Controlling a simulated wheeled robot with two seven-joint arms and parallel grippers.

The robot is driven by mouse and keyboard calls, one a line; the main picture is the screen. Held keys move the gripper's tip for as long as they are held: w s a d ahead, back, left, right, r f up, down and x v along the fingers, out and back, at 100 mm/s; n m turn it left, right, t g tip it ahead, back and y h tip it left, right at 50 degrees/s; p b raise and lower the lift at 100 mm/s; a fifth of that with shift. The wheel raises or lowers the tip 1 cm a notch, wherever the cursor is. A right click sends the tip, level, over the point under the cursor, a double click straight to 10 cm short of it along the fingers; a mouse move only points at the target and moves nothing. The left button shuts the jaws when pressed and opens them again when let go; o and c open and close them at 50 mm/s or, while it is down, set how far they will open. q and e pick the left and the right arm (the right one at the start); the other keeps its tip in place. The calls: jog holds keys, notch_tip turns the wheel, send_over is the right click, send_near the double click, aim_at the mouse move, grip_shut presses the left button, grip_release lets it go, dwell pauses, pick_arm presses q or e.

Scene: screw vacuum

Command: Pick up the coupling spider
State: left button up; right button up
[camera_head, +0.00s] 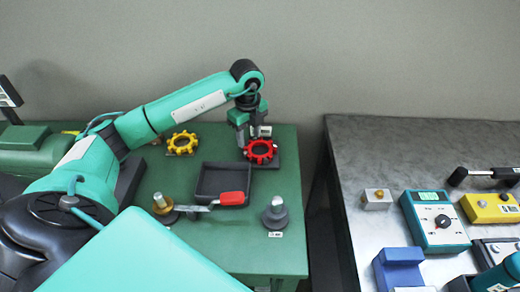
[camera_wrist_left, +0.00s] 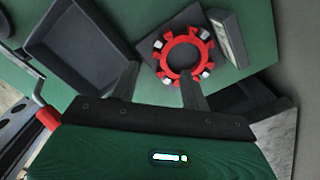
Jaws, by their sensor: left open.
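A red toothed ring, which looks like the coupling spider (camera_head: 260,160), lies on a dark square plate at the back right of the green table. It also shows in the left wrist view (camera_wrist_left: 165,63), with pale grey marks between its teeth. A similar yellow toothed ring (camera_head: 182,143) lies to the left on the same table. My left gripper (camera_head: 249,140) is open at the red ring. In the left wrist view my left gripper (camera_wrist_left: 160,78) has one fingertip overlapping the ring's near edge and the other left of it. I cannot tell whether they touch. My right gripper is out of view.
A dark open tray (camera_head: 208,179) stands left of the ring, with a red-handled tool (camera_head: 231,198) at its front. A small pale display block (camera_wrist_left: 228,38) stands close behind the ring. Metal posts stand nearer the front. A grey bench (camera_head: 365,150) lies right, across a gap.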

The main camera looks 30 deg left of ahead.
aim_at(250, 155)
pick_arm(q)
notch_tip(250, 155, down, 2)
jog(key=shift+f, duration=0.1)
jog(key=f, duration=0.2)
jog(key=f+p, duration=0.1)
jog(key=f, duration=0.1)
jog(key=shift+d+f, duration=0.2)
jog(key=shift+f, duration=0.3)
jog(key=c, duration=0.9)
grip_shut()
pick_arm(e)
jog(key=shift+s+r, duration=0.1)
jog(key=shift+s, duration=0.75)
